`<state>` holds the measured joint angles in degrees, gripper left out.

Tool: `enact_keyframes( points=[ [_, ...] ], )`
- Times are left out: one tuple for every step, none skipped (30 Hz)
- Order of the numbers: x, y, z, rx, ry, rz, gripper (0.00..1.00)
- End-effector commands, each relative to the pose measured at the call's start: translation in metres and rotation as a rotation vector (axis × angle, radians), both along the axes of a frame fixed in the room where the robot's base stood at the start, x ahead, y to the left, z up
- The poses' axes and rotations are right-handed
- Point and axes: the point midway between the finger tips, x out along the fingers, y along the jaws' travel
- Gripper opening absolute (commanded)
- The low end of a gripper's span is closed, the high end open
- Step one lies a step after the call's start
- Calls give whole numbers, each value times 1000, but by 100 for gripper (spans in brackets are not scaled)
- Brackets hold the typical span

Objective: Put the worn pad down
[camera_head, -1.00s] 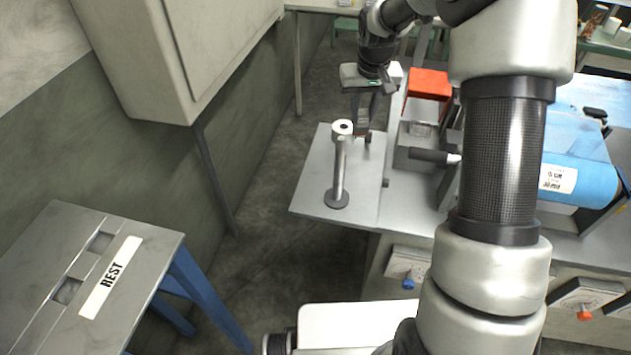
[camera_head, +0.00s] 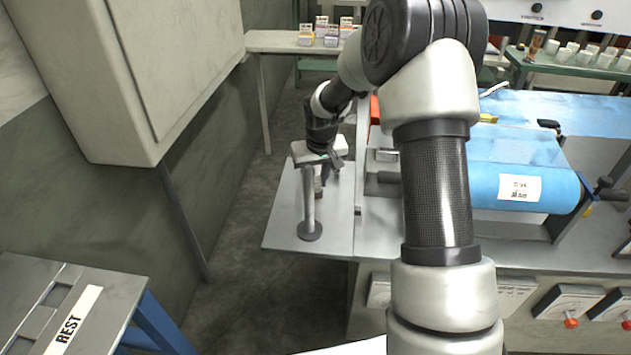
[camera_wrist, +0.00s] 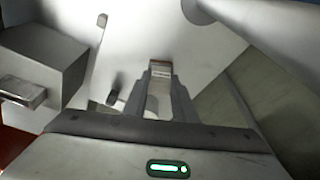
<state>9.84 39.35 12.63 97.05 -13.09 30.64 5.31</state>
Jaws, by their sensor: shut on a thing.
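The worn pad (camera_wrist: 160,68) shows in the wrist view as a small pale block with a brown edge between the fingertips. My gripper (camera_wrist: 160,82) is shut on it. In the head view my gripper (camera_head: 324,178) is over the grey side plate (camera_head: 280,232), just behind an upright metal post (camera_head: 309,205). The gripper body covers the post's top in that view. A small brownish piece of the pad (camera_head: 318,188) shows beside the post. I cannot tell whether the pad touches the plate.
A grey machine with a blue film roll (camera_head: 515,180) stands to the right. A stool marked REST (camera_head: 105,290) is at lower left. A wall cabinet (camera_head: 130,80) hangs at left. The front of the side plate is clear around the post's foot.

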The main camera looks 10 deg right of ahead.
Motion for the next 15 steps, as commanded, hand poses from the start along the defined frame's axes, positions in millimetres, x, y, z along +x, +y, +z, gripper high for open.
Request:
enact_keyframes(
  points=[
    [1,0,0,0,-2,0,1],
    [1,0,1,0,-2,0,1],
    [1,0,1,0,-2,0,1],
    [1,0,1,0,-2,0,1],
    [1,0,1,0,-2,0,1],
    [1,0,1,0,-2,0,1],
    [1,0,0,0,-2,0,1],
    [1,0,-1,0,-2,0,1],
    [1,0,-3,0,-2,0,1],
    [0,0,-4,0,-2,0,1],
    [0,0,-2,0,-2,0,30],
    [0,0,-2,0,-1,0,36],
    [0,0,-2,0,-1,0,41],
    [0,0,-2,0,-1,0,43],
    [0,0,-2,0,-1,0,43]
  ],
)
